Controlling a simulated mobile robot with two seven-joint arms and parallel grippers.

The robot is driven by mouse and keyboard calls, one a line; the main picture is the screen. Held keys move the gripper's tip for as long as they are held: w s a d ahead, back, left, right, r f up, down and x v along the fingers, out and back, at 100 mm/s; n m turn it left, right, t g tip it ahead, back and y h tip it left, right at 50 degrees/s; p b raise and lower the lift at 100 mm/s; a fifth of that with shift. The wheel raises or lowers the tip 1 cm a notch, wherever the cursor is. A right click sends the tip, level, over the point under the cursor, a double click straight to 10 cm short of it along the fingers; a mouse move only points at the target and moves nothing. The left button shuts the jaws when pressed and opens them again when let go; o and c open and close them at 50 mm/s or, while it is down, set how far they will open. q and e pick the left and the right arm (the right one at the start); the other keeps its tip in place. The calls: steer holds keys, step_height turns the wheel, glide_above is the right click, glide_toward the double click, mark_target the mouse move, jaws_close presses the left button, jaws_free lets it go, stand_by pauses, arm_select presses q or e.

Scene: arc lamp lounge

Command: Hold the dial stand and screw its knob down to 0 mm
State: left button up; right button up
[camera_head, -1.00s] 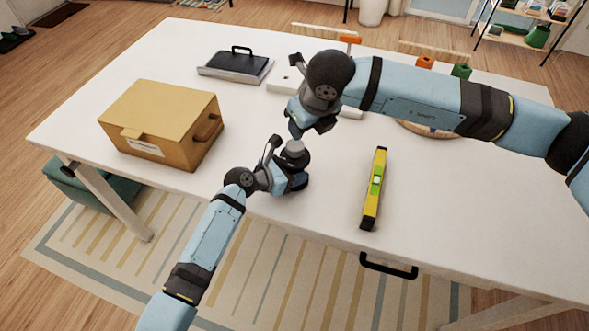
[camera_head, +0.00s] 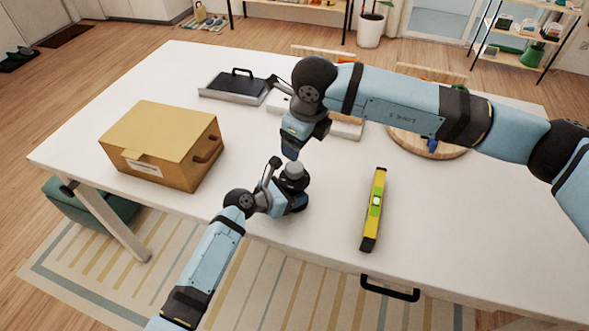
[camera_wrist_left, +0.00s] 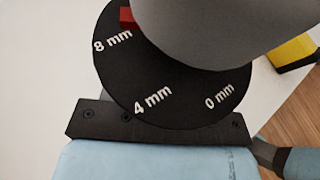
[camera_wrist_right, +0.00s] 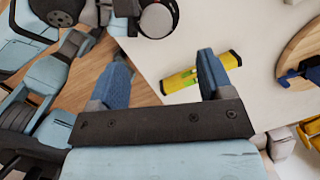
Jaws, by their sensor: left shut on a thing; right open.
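The dial stand (camera_head: 296,187) stands upright near the table's front edge, with a grey knob (camera_head: 294,169) on top. In the left wrist view its black dial (camera_wrist_left: 120,75) reads 8 mm, 4 mm and 0 mm. A red mark (camera_wrist_left: 126,16) shows beside the 8 mm label; the knob (camera_wrist_left: 205,25) covers part of the dial. My left gripper (camera_head: 286,202) is shut on the stand, its fingers mostly hidden. My right gripper (camera_head: 291,152) is open and empty above the knob, apart from it. In the right wrist view its blue fingers (camera_wrist_right: 162,78) are spread.
A yellow level (camera_head: 374,210) lies right of the stand. A cardboard box (camera_head: 160,140) stands at left, a black-handled tray (camera_head: 235,88) behind. A round wooden board (camera_head: 455,151) lies beneath my right arm. Table between stand and level is clear.

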mark_target(294, 166)
steer(key=f+n, duration=0.2)
steer(key=f, duration=0.1)
steer(key=w+a+f+n+g, duration=0.1)
steer(key=f+n, duration=0.1)
steer(key=f, duration=0.1)
steer(key=f+n+g+h, duration=0.1)
steer(key=f+n, duration=0.1)
steer(key=f, duration=0.2)
steer(key=shift+w+a, duration=0.25)
steer(key=shift+c, duration=0.3)
steer(key=c, duration=0.9)
